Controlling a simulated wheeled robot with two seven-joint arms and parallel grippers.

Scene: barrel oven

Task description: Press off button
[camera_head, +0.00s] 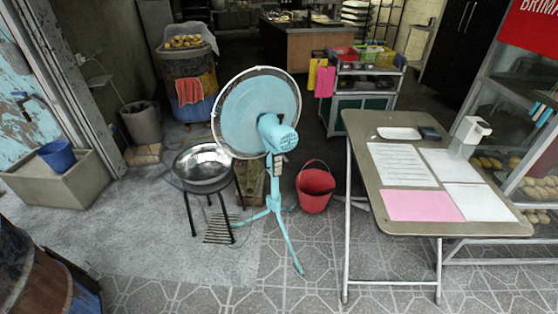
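A light-blue pedestal fan (255,112) stands upright in the middle of the floor, with its motor housing (277,132) turned toward me. A small control part (279,160) sits on its pole below the head. Single buttons are too small to tell apart.
A metal bowl on a black stool (187,205) stands just left of the fan. A red bucket (315,192) stands just right of it. A folding table (398,229) with papers fills the right. The tiled floor in front of the fan (230,290) is clear.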

